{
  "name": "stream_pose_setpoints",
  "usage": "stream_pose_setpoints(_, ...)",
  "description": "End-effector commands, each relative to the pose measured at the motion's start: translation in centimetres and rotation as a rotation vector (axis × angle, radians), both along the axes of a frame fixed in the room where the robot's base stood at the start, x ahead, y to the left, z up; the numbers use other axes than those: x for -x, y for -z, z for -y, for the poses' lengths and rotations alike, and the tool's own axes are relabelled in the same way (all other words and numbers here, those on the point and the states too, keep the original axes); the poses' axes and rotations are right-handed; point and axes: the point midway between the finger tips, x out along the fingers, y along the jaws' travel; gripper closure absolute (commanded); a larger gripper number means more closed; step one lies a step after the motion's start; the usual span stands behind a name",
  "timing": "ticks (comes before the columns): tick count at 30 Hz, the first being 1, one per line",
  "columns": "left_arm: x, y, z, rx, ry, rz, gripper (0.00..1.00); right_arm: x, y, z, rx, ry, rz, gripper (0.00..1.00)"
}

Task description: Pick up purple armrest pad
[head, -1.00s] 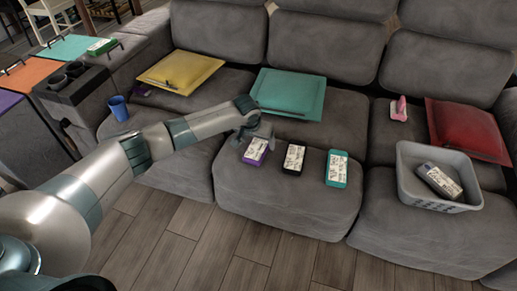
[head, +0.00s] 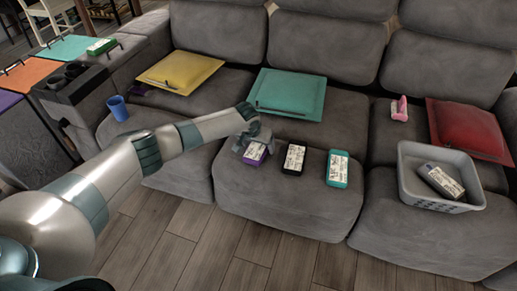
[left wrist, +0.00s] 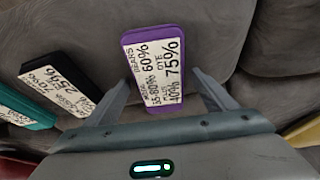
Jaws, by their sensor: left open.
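A purple block-like pad (head: 255,154) with a white printed label lies on the front of the middle seat. It also shows in the left wrist view (left wrist: 152,62). My left gripper (head: 256,139) is open above it. In the left wrist view my gripper's fingers (left wrist: 160,80) are spread on either side of the pad's near end, and I cannot tell whether they touch it. A flat purple panel (head: 9,100) also shows at the far left edge. My right gripper is not in view.
A black labelled block (head: 293,158) and a teal one (head: 337,169) lie to the right on the same seat. A grey basket (head: 425,205) holding another block stands on the right seat. A teal cushion (head: 290,95) lies behind. A blue cup (head: 118,108) stands at left.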

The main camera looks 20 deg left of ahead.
Motion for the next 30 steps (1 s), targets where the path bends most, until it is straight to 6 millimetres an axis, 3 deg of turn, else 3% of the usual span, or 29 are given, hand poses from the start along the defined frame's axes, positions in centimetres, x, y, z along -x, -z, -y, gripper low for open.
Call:
stream_pose_setpoints(11, 0.0, 0.0, 0.0, 0.000, 0.000, 0.000, 0.22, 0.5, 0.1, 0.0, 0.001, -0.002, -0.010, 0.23)
stream_pose_setpoints(17, 0.0, 0.0, 0.0, 0.000, 0.000, 0.000, 0.65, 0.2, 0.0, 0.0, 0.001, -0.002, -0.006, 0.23)
stream_pose_setpoints(18, 0.0, 0.0, 0.0, 0.000, 0.000, 0.000, 0.67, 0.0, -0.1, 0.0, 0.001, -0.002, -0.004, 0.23)
stream_pose_setpoints(30, 0.0, -0.6, 0.0, 0.000, 0.000, 0.001, 0.67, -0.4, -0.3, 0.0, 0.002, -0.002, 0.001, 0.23)
